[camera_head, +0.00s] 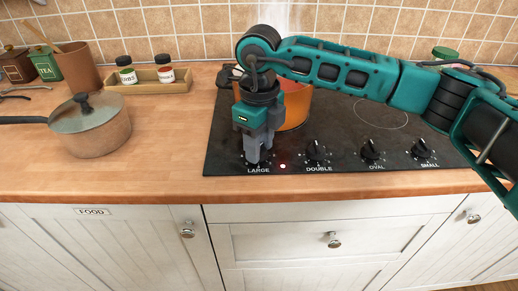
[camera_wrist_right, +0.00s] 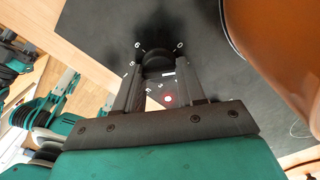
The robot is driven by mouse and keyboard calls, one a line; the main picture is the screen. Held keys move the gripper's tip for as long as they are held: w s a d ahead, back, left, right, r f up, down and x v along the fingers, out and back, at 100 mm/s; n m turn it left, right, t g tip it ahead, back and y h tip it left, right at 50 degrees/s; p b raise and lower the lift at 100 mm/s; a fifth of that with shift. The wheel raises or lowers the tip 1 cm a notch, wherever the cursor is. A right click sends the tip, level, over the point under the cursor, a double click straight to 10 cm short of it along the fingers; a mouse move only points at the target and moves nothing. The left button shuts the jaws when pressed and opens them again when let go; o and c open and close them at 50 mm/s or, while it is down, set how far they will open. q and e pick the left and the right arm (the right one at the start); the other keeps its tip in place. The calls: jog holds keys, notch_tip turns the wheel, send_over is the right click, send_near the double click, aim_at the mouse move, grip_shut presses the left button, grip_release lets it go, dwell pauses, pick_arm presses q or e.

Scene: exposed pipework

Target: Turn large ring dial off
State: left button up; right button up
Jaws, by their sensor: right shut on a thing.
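My right gripper (camera_head: 257,155) reaches down to the hob's front left corner, just above the label LARGE. In the right wrist view its two fingers (camera_wrist_right: 155,85) are shut on the sides of the round black large ring dial (camera_wrist_right: 157,61). White numbers surround this dial, with a 0 at upper right, and a short white mark shows near its lower right edge. A red light (camera_wrist_right: 168,99) glows beside it, and also shows in the head view (camera_head: 283,166). The fingers mostly hide the dial in the head view. My left gripper is not in view.
An orange pot (camera_head: 297,105) stands on the black hob (camera_head: 225,130) close behind my right gripper, with steam above. The double (camera_head: 316,150), oval (camera_head: 372,149) and small (camera_head: 423,149) dials are to the right. A lidded saucepan (camera_head: 95,130) stands left on the worktop.

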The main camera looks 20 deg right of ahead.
jog(key=shift+f+n+b, duration=0.1)
jog(key=shift+n+b, duration=0.35)
jog(key=shift+n, duration=0.45)
jog(key=shift+n+b, duration=0.4)
jog(key=shift+n, duration=0.5)
jog(key=shift+n+b, duration=0.55)
jog(key=shift+n, duration=0.65)
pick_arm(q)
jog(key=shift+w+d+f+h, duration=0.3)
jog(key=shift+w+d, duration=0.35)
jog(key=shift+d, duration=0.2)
pick_arm(e)
jog(key=shift+n, duration=0.5)
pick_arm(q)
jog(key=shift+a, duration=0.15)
pick_arm(e)
jog(key=o, duration=1.1)
jog(key=shift+c, duration=0.2)
